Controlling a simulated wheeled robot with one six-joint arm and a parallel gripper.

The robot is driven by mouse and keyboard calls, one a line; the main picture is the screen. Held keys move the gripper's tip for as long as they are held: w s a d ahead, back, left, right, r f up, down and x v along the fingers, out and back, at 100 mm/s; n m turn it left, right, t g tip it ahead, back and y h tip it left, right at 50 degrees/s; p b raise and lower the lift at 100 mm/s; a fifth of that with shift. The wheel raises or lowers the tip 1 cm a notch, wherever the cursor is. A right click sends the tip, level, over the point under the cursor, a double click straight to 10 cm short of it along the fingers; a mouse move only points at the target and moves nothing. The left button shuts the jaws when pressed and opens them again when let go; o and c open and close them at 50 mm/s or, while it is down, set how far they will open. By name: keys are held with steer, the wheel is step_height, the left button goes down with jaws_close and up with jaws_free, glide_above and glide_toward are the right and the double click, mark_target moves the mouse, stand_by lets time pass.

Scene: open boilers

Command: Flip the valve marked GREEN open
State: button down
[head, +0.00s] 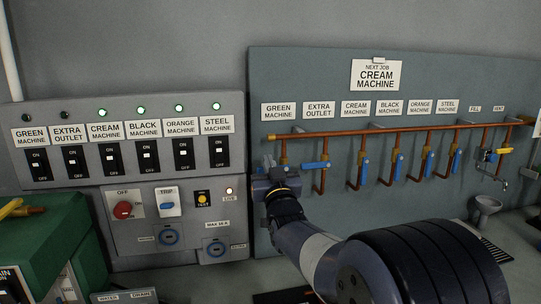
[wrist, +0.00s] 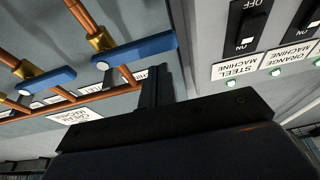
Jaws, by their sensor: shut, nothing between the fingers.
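The GREEN MACHINE label (head: 278,111) is first at left on the valve board. Below it, my gripper (head: 267,165) hides most of that valve in the head view. In the wrist view, upside down, its blue lever (wrist: 145,50) lies crosswise to its copper pipe. My gripper's fingers (wrist: 154,75) are shut and empty, close by the lever near its free end; I cannot tell whether they touch it. The neighbouring EXTRA OUTLET lever (head: 315,165) is also crosswise; it shows in the wrist view (wrist: 45,80).
Levers under CREAM (head: 363,170), BLACK, ORANGE and STEEL hang along their pipes. A copper header pipe (head: 400,131) runs above. A switch panel (head: 125,170) stands close at left; its GREEN and EXTRA lamps are dark. A small basin (head: 487,205) is at right.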

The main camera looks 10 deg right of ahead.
steer(key=shift+f, duration=0.5)
steer(key=shift+f, duration=0.15)
steer(key=shift+f+n+y+b, duration=0.3)
steer(key=shift+n+y+b, duration=0.1)
steer(key=shift+n+b, duration=0.75)
steer(key=d+f+n+g+y+b, duration=0.3)
steer(key=f+n+g+y, duration=0.2)
steer(key=n, duration=1.5)
steer(key=shift+d+f, duration=0.35)
steer(key=shift+f, duration=0.1)
